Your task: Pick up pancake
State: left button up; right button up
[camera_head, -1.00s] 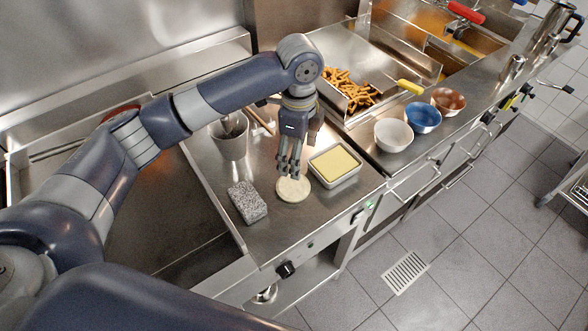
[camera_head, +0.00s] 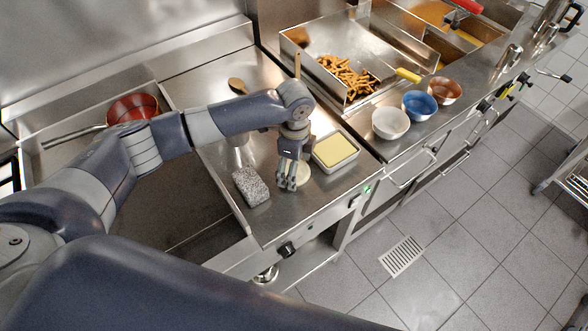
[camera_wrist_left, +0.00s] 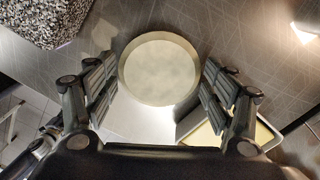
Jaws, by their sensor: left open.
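The pancake (camera_head: 302,174) is a pale round disc on the steel counter, partly hidden behind my left gripper in the head view. In the left wrist view the whole pancake (camera_wrist_left: 159,69) shows between and just beyond the fingers. My left gripper (camera_head: 287,186) points down at the pancake, its fingers apart on either side. In the left wrist view the gripper (camera_wrist_left: 159,92) is open and holds nothing. I cannot tell whether the fingertips touch the counter. My right gripper is not in view.
A grey speckled block (camera_head: 250,187) lies left of the pancake. A tub with a yellow top (camera_head: 336,149) stands close on its right. White (camera_head: 390,123), blue (camera_head: 419,104) and copper (camera_head: 445,90) bowls stand farther right. A red pan (camera_head: 132,108) sits at the left.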

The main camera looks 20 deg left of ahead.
pick_arm(q)
jog(key=c, duration=0.7)
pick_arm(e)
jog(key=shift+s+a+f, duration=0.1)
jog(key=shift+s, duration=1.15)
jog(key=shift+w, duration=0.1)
